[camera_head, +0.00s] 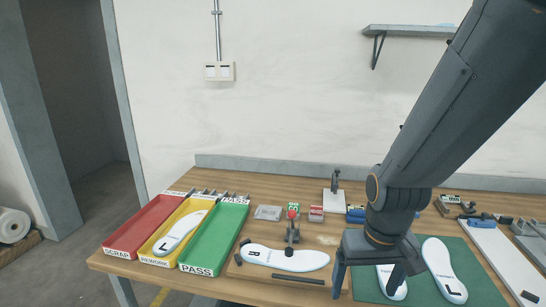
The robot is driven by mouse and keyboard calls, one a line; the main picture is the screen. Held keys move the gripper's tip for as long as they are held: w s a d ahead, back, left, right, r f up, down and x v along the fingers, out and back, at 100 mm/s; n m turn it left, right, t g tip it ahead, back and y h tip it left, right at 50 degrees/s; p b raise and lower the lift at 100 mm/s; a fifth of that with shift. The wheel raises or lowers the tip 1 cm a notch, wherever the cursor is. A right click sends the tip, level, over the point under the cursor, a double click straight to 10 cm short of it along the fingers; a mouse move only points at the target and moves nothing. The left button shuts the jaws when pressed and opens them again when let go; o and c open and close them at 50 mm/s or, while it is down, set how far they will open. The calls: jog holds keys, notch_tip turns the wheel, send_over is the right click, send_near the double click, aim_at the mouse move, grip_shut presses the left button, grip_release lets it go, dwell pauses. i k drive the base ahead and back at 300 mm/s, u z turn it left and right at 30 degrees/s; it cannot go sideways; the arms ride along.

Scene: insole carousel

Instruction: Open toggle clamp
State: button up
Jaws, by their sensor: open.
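The toggle clamp (292,233) is small and dark with a red tip, and stands upright at the far edge of the white insole marked R (300,262). That insole lies on a wooden board on the bench. The picture is too small to tell whether the clamp presses on the insole. My gripper (366,284) is open, fingers pointing down, to the right of the clamp and nearer the camera. It is apart from the clamp, near the left edge of the green mat (374,294). My arm hides part of the bench behind it.
Red SCRAP (117,246), yellow REWORK (152,252) and green PASS (191,257) trays stand at the left. The yellow one holds an insole marked L. White insoles (445,270) lie on the mat. Small blocks stand behind the clamp; a wall shelf (410,30) hangs above.

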aim_at(292, 214)
jog(key=k, duration=0.5)
jog(key=u, duration=0.6)
jog(key=i, duration=0.8)
jog(key=u, duration=0.15)
